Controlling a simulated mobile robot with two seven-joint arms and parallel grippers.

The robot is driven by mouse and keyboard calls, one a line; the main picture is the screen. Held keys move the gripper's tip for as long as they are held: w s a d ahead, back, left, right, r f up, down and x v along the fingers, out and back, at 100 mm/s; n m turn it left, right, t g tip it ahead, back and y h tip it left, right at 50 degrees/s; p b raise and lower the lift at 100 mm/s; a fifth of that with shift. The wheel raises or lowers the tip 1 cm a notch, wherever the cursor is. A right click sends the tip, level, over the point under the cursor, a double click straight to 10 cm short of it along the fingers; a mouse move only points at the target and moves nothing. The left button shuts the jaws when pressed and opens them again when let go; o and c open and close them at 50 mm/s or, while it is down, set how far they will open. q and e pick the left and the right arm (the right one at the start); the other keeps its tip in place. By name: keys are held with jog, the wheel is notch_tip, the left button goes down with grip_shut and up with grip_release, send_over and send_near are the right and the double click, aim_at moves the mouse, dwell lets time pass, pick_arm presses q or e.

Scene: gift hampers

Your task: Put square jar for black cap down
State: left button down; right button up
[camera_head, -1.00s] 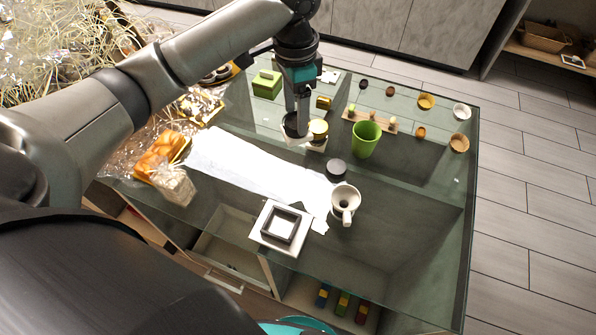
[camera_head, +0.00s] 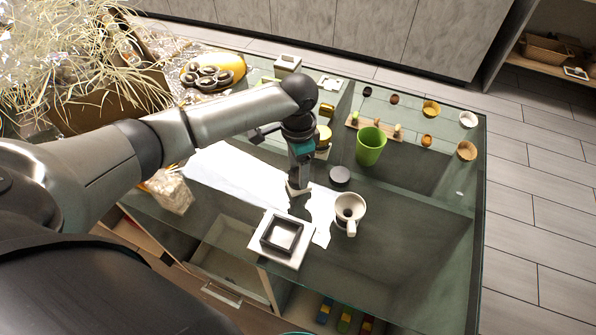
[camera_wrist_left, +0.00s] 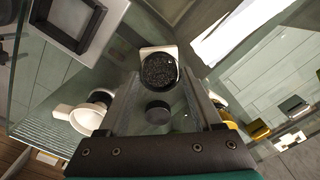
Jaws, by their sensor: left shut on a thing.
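My left gripper (camera_head: 299,176) points down over the glass table, near the edge of the white cloth. It is shut on the square jar (camera_head: 297,190), whose pale body shows below the fingers. In the left wrist view the jar (camera_wrist_left: 159,68) is open at the top, with dark grainy contents, between the fingers. I cannot tell whether its base touches the table. The round black cap (camera_head: 340,176) lies on the glass to the right of the jar; it also shows in the left wrist view (camera_wrist_left: 158,111). My right gripper is out of view.
A white board with a dark square frame (camera_head: 265,243) lies nearer me. A green cup (camera_head: 371,146) stands farther back. Small bowls line the far right. The glass at front right is clear.

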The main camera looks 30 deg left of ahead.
pick_arm(q)
jog(key=shift+f, duration=0.45)
jog(key=shift+f, duration=0.1)
jog(key=shift+c, duration=0.3)
grip_release()
notch_tip(320, 180, up, 12)
jog(key=p, duration=0.2)
jog(key=shift+p, duration=0.4)
